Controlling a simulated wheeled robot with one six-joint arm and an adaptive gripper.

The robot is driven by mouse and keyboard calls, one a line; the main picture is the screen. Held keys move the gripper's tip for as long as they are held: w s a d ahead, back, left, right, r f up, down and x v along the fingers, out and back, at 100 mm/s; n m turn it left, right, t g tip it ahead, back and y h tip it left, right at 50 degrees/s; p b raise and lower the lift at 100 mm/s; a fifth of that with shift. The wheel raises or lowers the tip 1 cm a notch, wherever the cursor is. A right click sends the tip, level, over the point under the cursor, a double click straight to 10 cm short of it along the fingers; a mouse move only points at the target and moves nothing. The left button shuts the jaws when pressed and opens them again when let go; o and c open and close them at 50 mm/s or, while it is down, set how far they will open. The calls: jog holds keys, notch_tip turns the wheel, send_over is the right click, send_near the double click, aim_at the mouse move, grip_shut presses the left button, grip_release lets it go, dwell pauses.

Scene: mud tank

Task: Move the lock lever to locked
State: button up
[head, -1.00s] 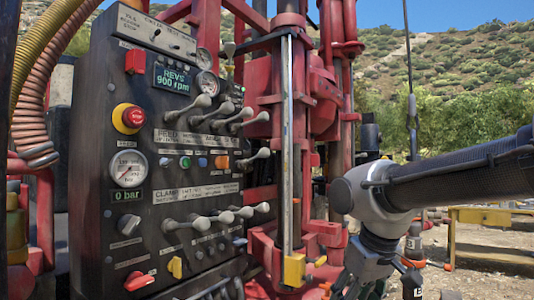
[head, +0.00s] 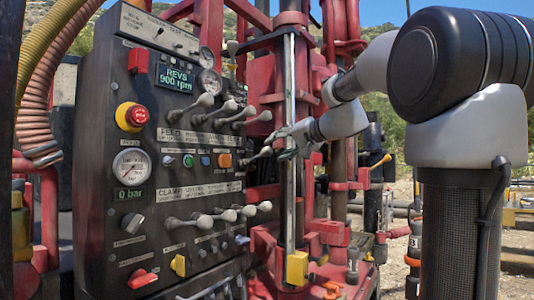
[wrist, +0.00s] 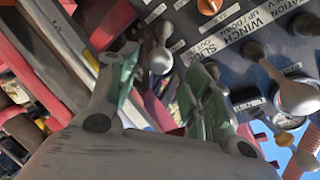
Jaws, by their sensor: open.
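The black control panel (head: 100,200) carries several grey ball-ended levers in an upper and a lower row. I cannot tell which control is the lock lever; most labels are too small. One grey lever (head: 258,156) sticks out at the panel's right edge, beside an orange button. My gripper (head: 287,140) is just right of it in the head view. In the wrist view my gripper (wrist: 165,68) has its green-padded fingers apart, with nothing held. A grey lever knob (wrist: 160,61) shows in line with the gap between the fingertips; its distance is unclear.
A yellow lever (head: 178,265), a red knob (head: 142,279) and a red emergency button (head: 131,117) sit on the panel. A red drill mast (head: 310,110) with a pale vertical rod (head: 289,190) stands close right of the panel. Hoses hang at left.

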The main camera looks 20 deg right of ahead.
aim_at(267, 152)
jog(key=x, duration=0.6)
jog(key=shift+a, duration=0.1)
jog(key=shift+f, duration=0.1)
grip_shut()
